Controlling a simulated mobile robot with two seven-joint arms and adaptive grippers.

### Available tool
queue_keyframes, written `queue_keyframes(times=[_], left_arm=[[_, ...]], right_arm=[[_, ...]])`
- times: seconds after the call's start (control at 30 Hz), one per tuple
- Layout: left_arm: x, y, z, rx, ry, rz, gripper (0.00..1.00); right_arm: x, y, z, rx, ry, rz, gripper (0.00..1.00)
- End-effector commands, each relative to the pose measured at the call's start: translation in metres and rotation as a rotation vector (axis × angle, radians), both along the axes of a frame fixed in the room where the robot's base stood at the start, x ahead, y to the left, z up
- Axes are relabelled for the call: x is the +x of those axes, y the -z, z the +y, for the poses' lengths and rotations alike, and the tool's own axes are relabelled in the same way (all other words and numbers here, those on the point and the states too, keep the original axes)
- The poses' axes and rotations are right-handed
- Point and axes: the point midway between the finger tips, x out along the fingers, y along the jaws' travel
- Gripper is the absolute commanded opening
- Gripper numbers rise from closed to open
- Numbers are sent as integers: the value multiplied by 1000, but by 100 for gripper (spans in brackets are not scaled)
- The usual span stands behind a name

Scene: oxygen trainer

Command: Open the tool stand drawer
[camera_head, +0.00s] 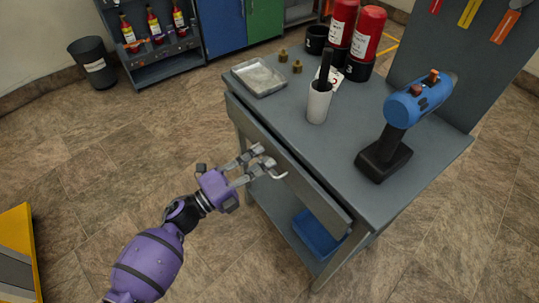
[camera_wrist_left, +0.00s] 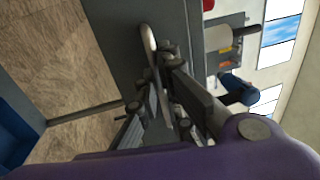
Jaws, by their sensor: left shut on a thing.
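The tool stand (camera_head: 315,160) is a grey table with a long drawer (camera_head: 305,180) along its front side. The drawer front stands a little out from the tabletop edge, so the drawer looks slightly open. Its light metal handle (camera_head: 279,174) sits near the middle of the front. My left gripper (camera_head: 262,161) is at the handle, its fingers closed around it. In the left wrist view the handle (camera_wrist_left: 149,42) runs down between the fingers of my left gripper (camera_wrist_left: 160,85). My right gripper is not in view.
On the tabletop are a blue drill (camera_head: 405,115), a white cup (camera_head: 318,104), a metal tray (camera_head: 259,78) and red cylinders (camera_head: 367,35). A blue bin (camera_head: 318,232) is on the lower shelf. The floor (camera_head: 90,190) left of the stand is clear.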

Motion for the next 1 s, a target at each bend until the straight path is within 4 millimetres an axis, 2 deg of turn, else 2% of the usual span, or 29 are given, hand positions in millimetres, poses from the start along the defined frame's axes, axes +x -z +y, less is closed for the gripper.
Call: queue_keyframes(times=[0.4, 0.6, 0.8, 1.0], left_arm=[[-67, 2, 90, 4, 0, 4, 0], [-94, 2, 128, 3, 0, 2, 0], [-113, 1, 154, 2, 0, 2, 0], [-123, 1, 169, 2, 1, 1, 0]], right_arm=[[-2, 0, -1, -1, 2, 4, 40], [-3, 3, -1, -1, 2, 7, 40], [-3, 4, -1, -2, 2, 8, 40], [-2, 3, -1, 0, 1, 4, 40]])
